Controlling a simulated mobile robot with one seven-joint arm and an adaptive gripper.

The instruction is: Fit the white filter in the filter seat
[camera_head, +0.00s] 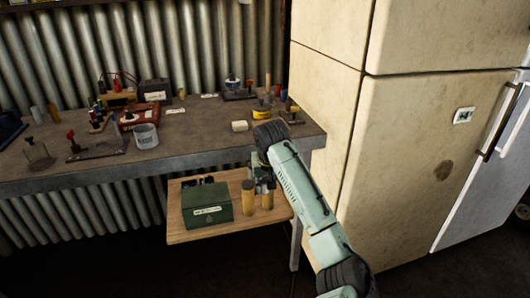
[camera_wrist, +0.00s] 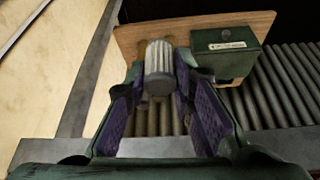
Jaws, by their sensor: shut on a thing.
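The white filter (camera_wrist: 159,62) is a pale, pleated cylinder with a grey end. It stands out between the fingers of my gripper (camera_wrist: 158,82) in the wrist view, with a purple-padded finger on each side. My gripper is shut on it. In the head view my gripper (camera_head: 262,171) hangs in front of the bench edge, over the right part of the lower wooden shelf; the filter cannot be made out there. I cannot identify the filter seat with certainty in either view.
The wooden shelf (camera_head: 183,232) holds a green box (camera_head: 207,204) and two tan cylinders (camera_head: 248,199). The bench (camera_head: 190,135) above carries a white mug (camera_head: 146,136), a pale block (camera_head: 240,126) and several tools. A tall cream cabinet (camera_head: 395,140) stands close on the right.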

